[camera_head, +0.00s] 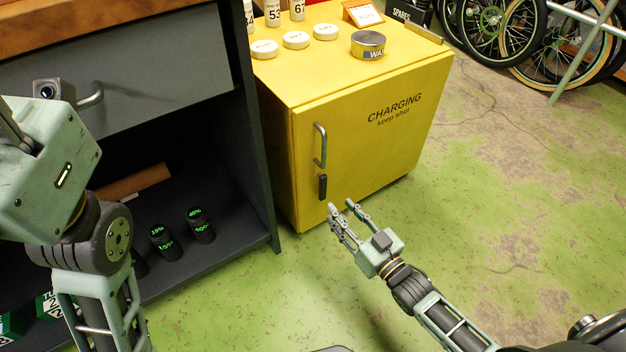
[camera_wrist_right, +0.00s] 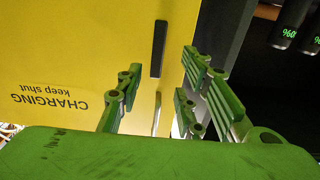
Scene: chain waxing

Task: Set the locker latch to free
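The yellow locker (camera_head: 370,145) stands in the middle of the head view with its door closed, marked "CHARGING keep shut". A grey bar handle (camera_head: 319,146) is on the left side of its door. The dark latch (camera_head: 323,187) is an upright bar just below the handle. It also shows as a dark bar at the top of the right wrist view (camera_wrist_right: 159,48). My right gripper (camera_head: 342,206) is open and empty, low in front of the door, below the latch and apart from it. My left arm shows at the left edge; its fingers are not visible.
A wax tin (camera_head: 368,45), white pucks (camera_head: 296,40) and a small sign stand on the locker top. A dark bench (camera_head: 130,80) with a shelf of black cylinders (camera_head: 201,226) is on the left. Bicycle wheels (camera_head: 502,25) are at the back right. The floor at right is clear.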

